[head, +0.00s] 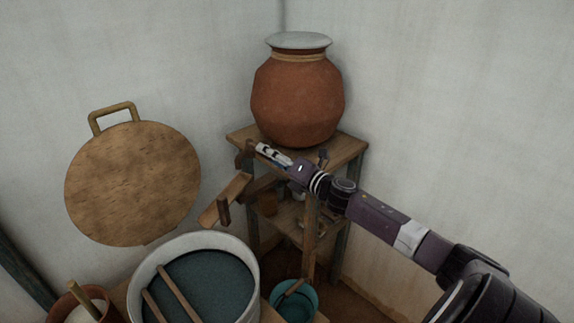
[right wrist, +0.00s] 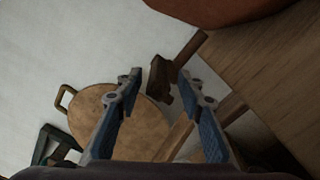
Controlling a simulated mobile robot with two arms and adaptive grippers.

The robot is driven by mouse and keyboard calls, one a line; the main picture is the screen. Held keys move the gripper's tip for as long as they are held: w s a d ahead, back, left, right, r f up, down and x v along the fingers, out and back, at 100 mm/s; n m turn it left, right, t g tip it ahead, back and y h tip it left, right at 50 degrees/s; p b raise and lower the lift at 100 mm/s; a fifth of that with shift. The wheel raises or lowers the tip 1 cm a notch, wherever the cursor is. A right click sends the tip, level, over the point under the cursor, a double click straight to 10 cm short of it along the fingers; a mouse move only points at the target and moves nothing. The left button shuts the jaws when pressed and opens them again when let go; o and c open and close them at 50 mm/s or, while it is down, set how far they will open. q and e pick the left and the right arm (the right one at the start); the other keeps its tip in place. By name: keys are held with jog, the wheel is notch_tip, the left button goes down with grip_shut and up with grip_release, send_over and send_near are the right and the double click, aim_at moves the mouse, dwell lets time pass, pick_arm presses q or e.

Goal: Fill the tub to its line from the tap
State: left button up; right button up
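The wide pale tub (head: 251,268) stands at the lower middle of the head view, with a dark blue-green surface inside. I cannot make out its line. A brown wooden tap (head: 243,152) juts from the stand below the clay pot, above a sloping wooden trough (head: 225,200) that points toward the tub. I cannot see any flow. My right gripper (head: 262,150) is beside the tap. In the right wrist view its fingers (right wrist: 160,85) are apart, with the brown tap piece (right wrist: 160,76) showing between and beyond the tips; contact is unclear. My left gripper is not seen.
A clay pot (head: 298,100) with a grey lid sits on a wooden stand (head: 345,150) in the corner. A round wooden lid (head: 135,185) with a handle is at the left wall. Two sticks (head: 178,292) cross the tub. A small teal bucket (head: 300,305) stands right of it.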

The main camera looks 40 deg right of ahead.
jog(key=s+d, duration=0.1)
jog(key=s, duration=0.9)
jog(key=shift+s, duration=0.3)
